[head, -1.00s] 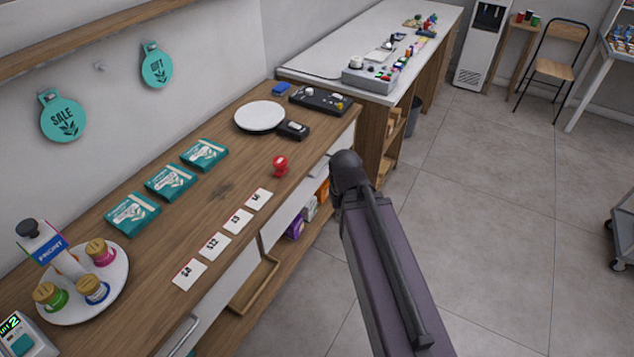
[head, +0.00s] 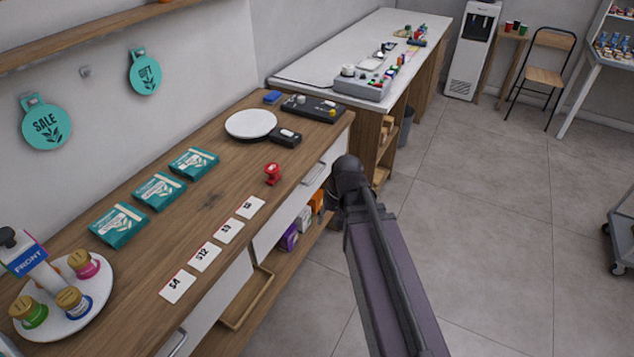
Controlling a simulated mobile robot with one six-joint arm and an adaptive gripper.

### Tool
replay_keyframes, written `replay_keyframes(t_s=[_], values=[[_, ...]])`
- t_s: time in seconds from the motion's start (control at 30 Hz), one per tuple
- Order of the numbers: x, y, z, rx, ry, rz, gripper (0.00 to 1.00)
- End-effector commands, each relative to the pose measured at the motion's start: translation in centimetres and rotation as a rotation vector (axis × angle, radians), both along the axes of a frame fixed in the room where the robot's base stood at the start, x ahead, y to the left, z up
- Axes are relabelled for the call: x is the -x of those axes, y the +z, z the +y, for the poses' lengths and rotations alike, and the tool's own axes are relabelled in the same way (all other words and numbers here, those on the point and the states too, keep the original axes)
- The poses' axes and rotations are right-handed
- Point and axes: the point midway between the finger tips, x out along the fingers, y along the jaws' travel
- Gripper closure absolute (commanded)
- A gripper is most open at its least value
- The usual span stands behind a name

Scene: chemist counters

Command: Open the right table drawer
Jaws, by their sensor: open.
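The wooden table (head: 225,222) runs along the wall at the left. The right drawer looks shut. Another white drawer front (head: 222,291) lies nearer, with a metal handle (head: 178,343) at the bottom of the picture. My dark arm stands in front of the table's right end and hides the area behind it. My gripper is out of the picture.
On the table are price cards (head: 204,257), teal boxes (head: 160,191), a red stamp-like object (head: 272,174), a white plate (head: 251,124) and a round stand (head: 65,307). An open shelf with small boxes (head: 303,218) lies below. A white-topped counter (head: 300,68) stands beyond.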

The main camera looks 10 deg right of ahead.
Motion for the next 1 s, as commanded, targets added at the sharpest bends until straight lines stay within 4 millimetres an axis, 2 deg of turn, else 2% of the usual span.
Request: replay_keyframes(t_s=[0.03,0.1,0.33,0.57,0.77,1.0], values=[[-1.3,-1.7,-0.2,-0.039,-0.018,-0.01,0.49],[-2.6,-2.7,-0.2,-0.097,-0.042,-0.027,0.49],[-6.9,-5.2,-0.8,-0.287,-0.124,-0.087,0.49],[-11.3,-7.2,-2.2,-0.474,-0.211,-0.152,0.49],[-15.0,-8.5,-4.2,-0.634,-0.29,-0.214,0.49],[-19.1,-9.6,-7.7,-0.826,-0.387,-0.294,0.49]])
